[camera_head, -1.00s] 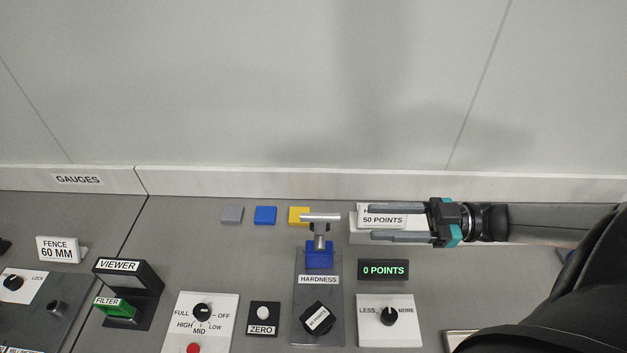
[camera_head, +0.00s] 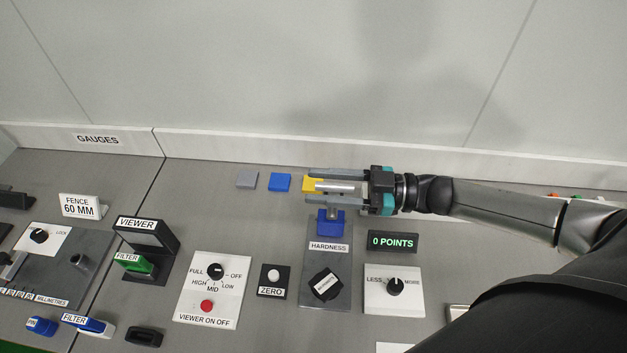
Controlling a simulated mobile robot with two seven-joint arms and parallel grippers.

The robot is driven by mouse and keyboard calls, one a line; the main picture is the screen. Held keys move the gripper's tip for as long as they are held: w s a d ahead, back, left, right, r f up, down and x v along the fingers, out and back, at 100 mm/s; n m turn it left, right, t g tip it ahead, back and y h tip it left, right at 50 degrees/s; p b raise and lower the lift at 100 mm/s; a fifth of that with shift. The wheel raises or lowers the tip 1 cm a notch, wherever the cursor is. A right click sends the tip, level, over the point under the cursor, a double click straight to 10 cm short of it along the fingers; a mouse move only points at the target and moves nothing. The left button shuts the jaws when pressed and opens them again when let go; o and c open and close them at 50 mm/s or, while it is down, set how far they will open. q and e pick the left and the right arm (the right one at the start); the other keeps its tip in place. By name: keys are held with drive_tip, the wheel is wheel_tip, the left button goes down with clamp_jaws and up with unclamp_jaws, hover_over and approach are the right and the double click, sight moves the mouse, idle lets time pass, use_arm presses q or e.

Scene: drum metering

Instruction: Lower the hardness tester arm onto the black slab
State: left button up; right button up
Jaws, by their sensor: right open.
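The hardness tester (camera_head: 325,262) stands on a grey plate labelled HARDNESS. Its arm ends in a silver crossbar (camera_head: 336,187) above a blue block (camera_head: 330,221). My left gripper is not in view.
Grey, blue (camera_head: 280,183) and yellow (camera_head: 311,185) tiles lie behind the tester. A display reading 0 POINTS (camera_head: 392,241) and a LESS/MORE dial (camera_head: 394,288) stand to its right. The ZERO button (camera_head: 273,277) and viewer panel (camera_head: 211,290) stand to its left.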

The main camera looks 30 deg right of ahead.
drive_tip(key=shift+x, duration=0.9)
clamp_jaws()
idle(0.9)
